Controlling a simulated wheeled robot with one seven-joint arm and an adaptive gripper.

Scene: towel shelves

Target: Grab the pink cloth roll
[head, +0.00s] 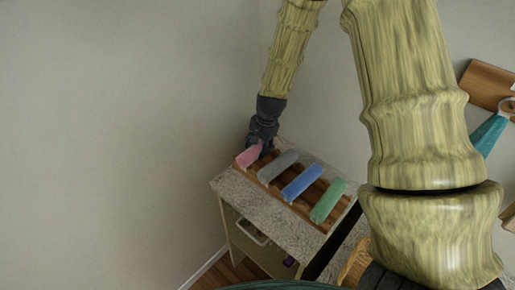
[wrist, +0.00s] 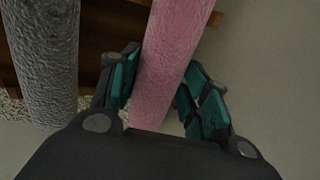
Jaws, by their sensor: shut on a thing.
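The pink cloth roll (head: 247,156) lies at the left end of a row of rolls on a wooden rack (head: 285,198). My gripper (head: 262,148) is over it, coming down from above. In the wrist view the pink roll (wrist: 170,60) runs up between the two teal fingers of my gripper (wrist: 158,98), one finger on each side. The gripper is shut on the roll. Whether the roll is lifted off the rack cannot be told.
A grey roll (head: 277,166) lies close beside the pink one and also shows in the wrist view (wrist: 46,60). A blue roll (head: 303,182) and a green roll (head: 328,201) lie further right. The rack stands on a speckled cabinet top (head: 238,200). A wall is behind.

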